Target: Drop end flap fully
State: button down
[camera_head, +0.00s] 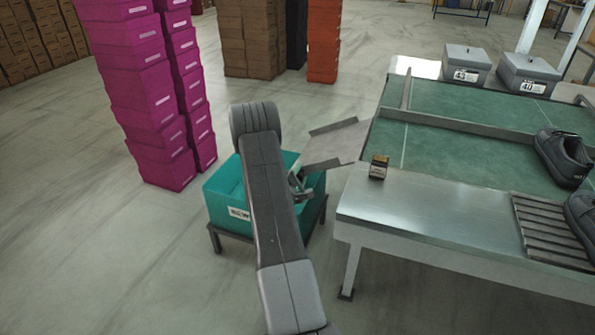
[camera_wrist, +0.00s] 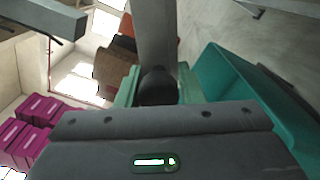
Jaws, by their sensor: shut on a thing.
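The end flap (camera_head: 338,146) is a flat grey plate with raised side rails at the left end of the green-topped line (camera_head: 450,152). In the head view it extends left from the line's end toward the teal crate, and its exact slope is hard to tell. My gripper (camera_head: 301,186) is at the flap's outer end, partly hidden by my arm, and appears shut on that edge. The contact itself is not clear.
A teal crate (camera_head: 224,190) on a low stand sits below my arm; it also shows in the wrist view (camera_wrist: 228,88). Magenta box stacks (camera_head: 143,95) stand left. A small dark box (camera_head: 378,167) sits on the line's metal edge. Shoes (camera_head: 563,158) and grey boxes (camera_head: 527,73) are right.

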jog(key=shift+d+f+n, duration=0.25)
jog(key=shift+f+n, duration=0.05)
jog(key=shift+f, duration=0.05)
jog(key=shift+s+f, duration=0.1)
jog(key=c, duration=1.1)
grip_release()
jog(key=v, duration=1.3)
jog(key=shift+s+a, duration=0.1)
jog(key=shift+s, duration=0.25)
jog(key=x, duration=1.3)
jog(key=shift+w, duration=0.4)
